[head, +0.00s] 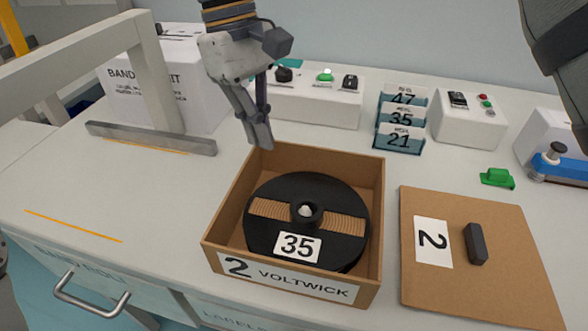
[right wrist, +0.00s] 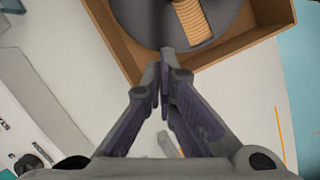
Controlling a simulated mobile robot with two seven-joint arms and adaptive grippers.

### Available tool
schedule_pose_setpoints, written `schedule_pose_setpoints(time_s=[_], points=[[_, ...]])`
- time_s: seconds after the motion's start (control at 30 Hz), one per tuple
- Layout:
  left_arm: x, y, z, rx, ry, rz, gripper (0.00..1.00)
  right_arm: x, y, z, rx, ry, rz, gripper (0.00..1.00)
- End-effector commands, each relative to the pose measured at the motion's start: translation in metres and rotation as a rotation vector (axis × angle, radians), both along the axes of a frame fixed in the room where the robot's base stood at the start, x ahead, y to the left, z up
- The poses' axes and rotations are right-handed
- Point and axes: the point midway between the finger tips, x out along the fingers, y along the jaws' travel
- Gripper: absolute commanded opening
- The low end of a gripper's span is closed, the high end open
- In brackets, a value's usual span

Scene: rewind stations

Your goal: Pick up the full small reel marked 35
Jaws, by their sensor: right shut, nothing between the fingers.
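The reel marked 35 (head: 337,229) is a black disc with tan winding showing through two slots and a white 35 label. It lies flat in an open cardboard box (head: 222,213) labelled 2 VOLTWICK. The reel also shows at the top of the right wrist view (right wrist: 148,22), where the box (right wrist: 262,40) shows too. My right gripper (head: 262,142) is shut and empty. Its fingertips are at the back left corner of the box, apart from the reel; in the right wrist view the closed fingertips (right wrist: 164,88) overlap the box edge. My left gripper is not in view.
A cardboard lid (head: 475,292) marked 2, with a black handle, lies right of the box. Number holders 47, 35 and 21 (head: 398,145) stand behind. A grey bar (head: 150,139) and white frame (head: 153,80) stand left. The table left of the box is clear.

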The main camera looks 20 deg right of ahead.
Motion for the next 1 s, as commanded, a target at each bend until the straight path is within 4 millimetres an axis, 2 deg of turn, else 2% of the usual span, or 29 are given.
schedule_pose_setpoints(time_s=[0.27, 0.33, 0.53, 0.87, 1.0], points=[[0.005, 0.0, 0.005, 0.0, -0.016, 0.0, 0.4, -0.014, -0.008, -0.058, 0.001, 0.002, 0.0, 0.0], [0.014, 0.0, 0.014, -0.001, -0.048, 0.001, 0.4, -0.026, -0.015, -0.048, 0.002, -0.01, 0.001, 0.0], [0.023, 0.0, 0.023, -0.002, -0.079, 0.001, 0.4, -0.045, -0.025, -0.051, 0.001, -0.009, 0.002, 0.0], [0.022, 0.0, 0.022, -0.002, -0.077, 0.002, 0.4, -0.048, -0.026, -0.055, 0.0, -0.002, 0.001, 0.0], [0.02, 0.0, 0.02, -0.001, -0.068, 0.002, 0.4, -0.043, -0.027, -0.057, 0.0, -0.001, 0.0, 0.0]])
